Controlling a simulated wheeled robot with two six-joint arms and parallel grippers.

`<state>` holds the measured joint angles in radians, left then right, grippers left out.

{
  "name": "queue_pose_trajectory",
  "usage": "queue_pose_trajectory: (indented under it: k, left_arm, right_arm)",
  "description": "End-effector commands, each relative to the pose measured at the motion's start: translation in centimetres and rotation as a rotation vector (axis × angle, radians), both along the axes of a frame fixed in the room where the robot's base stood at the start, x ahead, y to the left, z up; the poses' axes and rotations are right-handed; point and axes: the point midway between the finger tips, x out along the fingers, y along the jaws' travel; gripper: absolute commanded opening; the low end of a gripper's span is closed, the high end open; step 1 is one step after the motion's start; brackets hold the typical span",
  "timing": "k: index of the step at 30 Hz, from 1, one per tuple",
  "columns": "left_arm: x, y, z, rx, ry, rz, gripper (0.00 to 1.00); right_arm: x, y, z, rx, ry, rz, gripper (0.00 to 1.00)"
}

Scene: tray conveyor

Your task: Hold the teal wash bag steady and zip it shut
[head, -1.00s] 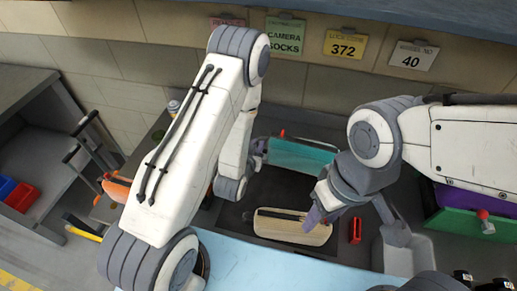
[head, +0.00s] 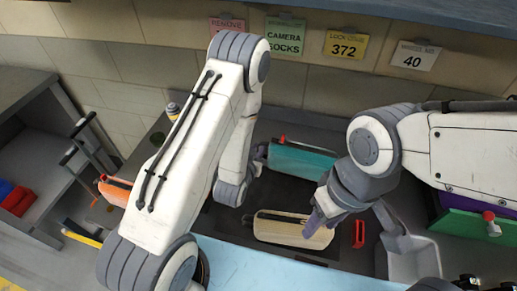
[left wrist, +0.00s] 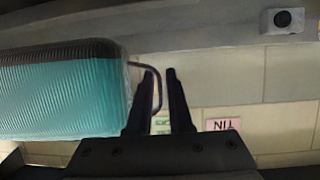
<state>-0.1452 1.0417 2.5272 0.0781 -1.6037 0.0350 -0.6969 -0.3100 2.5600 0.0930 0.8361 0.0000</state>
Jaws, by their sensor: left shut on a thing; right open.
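The teal wash bag (head: 303,160) lies behind the cream bag in the head view. A red tab (head: 283,139) shows at its upper left edge. My left gripper (head: 262,152) is at the bag's left end. In the left wrist view the bag (left wrist: 60,95) fills the left side, and my left gripper (left wrist: 160,75) is shut on the dark loop (left wrist: 151,72) at its end. My right gripper (head: 317,217) is open at the right end of the cream bag, apart from the teal bag. How far the zip is closed cannot be told.
The cream bag (head: 290,232) lies in front of the teal one. A small red item (head: 359,234) and a grey bin (head: 410,262) are to its right. A green and purple bag (head: 465,222) is at the far right, an orange one (head: 115,190) at the left.

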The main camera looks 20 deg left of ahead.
Motion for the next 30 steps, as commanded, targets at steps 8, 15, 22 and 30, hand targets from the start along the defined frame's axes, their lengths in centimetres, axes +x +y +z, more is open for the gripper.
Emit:
queue_pose_trajectory:
  k: [8, 15, 22, 30]
  left_arm:
    - [0.1, 0.0, -3.2, -0.002, -0.004, 0.0, 0.0]
    - [0.1, 0.0, -5.6, -0.002, -0.004, 0.0, 0.0]
    - [0.1, 0.0, -7.1, -0.002, -0.004, 0.0, 0.0]
    - [0.1, 0.0, -6.9, -0.002, -0.004, 0.0, 0.0]
  right_arm:
    - [0.0, 0.0, -3.2, 0.0, 0.0, 0.001, 0.5]
    - [0.0, 0.0, -5.4, 0.0, 0.0, 0.0, 0.5]
    - [0.0, 0.0, -6.8, 0.0, 0.0, 0.0, 0.5]
    - [0.0, 0.0, -6.6, 0.0, 0.0, 0.0, 0.5]
